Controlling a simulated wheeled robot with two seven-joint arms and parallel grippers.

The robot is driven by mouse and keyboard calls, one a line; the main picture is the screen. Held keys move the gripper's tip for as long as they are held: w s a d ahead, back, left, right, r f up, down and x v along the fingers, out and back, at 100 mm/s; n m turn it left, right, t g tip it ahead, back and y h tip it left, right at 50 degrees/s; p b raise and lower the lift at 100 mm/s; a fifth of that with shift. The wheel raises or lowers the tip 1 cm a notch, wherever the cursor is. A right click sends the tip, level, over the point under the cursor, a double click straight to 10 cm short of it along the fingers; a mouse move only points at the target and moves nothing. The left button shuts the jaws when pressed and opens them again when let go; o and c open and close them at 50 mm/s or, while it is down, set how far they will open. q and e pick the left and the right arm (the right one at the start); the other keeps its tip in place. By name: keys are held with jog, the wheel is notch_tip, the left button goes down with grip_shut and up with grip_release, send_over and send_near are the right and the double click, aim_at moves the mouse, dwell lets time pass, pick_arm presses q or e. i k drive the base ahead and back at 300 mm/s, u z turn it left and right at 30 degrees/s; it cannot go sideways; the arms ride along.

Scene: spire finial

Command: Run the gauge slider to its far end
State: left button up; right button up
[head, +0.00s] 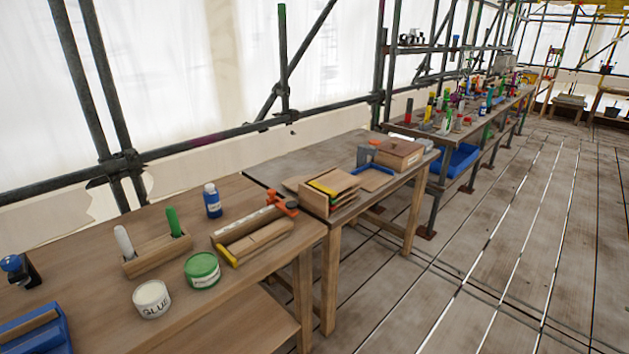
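A wooden fixture (262,239) with a long channel lies on the near bench; it may be the gauge, but I cannot tell for sure. It has a yellow piece (227,256) at its near left end and an orange piece (285,204) at its far right end. I cannot make out which part is the slider. Neither of my grippers is in view.
The near bench (85,262) also holds a glue pot (151,299), a green tin (202,270), a blue bottle (212,200), a wooden holder (157,254) and a blue tray (38,332). Further benches stretch back. The plank floor (480,260) at right is clear.

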aim_at(271, 193)
jog(key=z, duration=0.1)
jog(key=i, duration=1.3)
jog(key=u, duration=0.75)
